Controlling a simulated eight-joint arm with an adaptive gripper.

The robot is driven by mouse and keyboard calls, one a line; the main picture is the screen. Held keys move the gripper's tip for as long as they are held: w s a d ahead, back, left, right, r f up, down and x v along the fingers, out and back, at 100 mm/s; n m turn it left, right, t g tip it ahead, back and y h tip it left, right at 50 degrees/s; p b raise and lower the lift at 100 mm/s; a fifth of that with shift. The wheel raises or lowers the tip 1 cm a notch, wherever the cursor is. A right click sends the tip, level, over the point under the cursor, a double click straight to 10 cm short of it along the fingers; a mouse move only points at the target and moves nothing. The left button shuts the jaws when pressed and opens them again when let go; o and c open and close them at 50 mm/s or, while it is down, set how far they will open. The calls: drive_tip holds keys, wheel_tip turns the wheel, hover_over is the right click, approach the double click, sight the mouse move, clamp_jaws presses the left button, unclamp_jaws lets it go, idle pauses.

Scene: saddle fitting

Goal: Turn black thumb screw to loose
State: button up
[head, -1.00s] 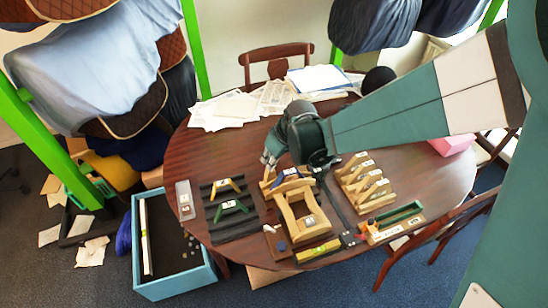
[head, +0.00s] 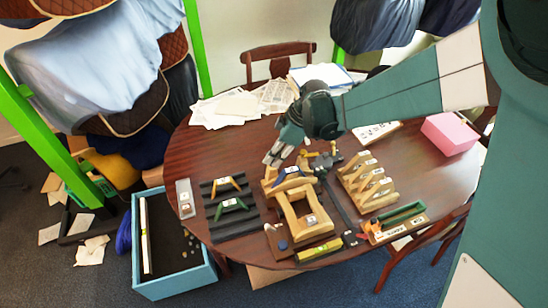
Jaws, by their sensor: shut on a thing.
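My gripper (head: 270,158) is at the far left corner of the wooden stand (head: 309,229), with its pale fingers pointing down and left. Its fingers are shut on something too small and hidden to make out. I cannot pick out the black thumb screw for certain. A blue arched piece (head: 289,173) sits at the far end of the stand, just beside the fingertips. A small brass-coloured piece (head: 303,154) with dark parts lies just right of the gripper.
A black ridged tray (head: 233,228) holds yellow and green arches at left. A slotted wooden rack (head: 368,184) and a green-lined tray (head: 399,217) are at right. A yellow level (head: 319,250) lies in front. Papers (head: 225,109) cover the back; a pink box (head: 449,133) stands at right.

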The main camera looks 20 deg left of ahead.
idle(0.4)
drive_tip(key=o, duration=0.9)
drive_tip(key=shift+v, duration=5.95)
drive_tip(key=shift+d+r, duration=0.1)
drive_tip(key=shift+d, duration=0.05)
